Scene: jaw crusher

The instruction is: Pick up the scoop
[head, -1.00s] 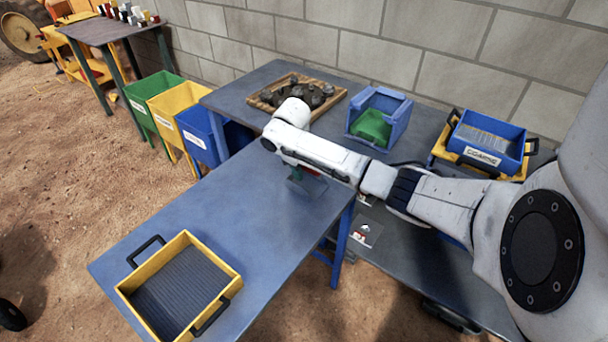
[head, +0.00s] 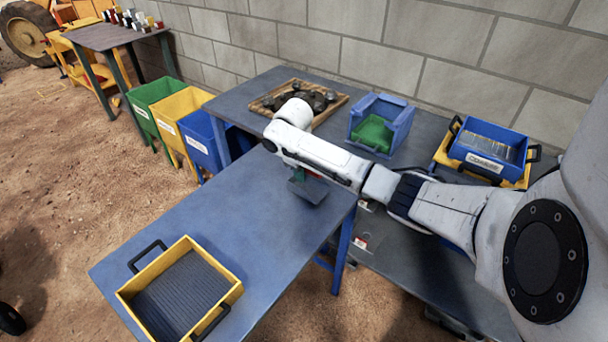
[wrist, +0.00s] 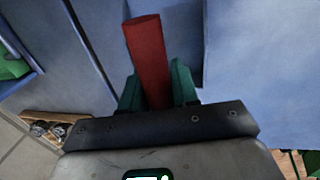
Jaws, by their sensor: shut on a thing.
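The scoop has a red handle (wrist: 150,60), which stands out between the green fingers of my gripper (wrist: 157,88) in the wrist view. The fingers are shut on this handle, one on each side. In the head view the scoop's dark grey pan (head: 309,190) shows below my white arm, over the right edge region of the blue table (head: 240,215). I cannot tell how far it is above the table. The gripper itself is mostly hidden behind my arm in the head view.
A yellow tray (head: 232,292) with a ribbed dark floor sits at the table's front left. Behind are a wooden tray of dark rocks (head: 340,100), a blue box with green inside (head: 402,122) and a blue "COARSE" bin (head: 518,150). The table's middle is clear.

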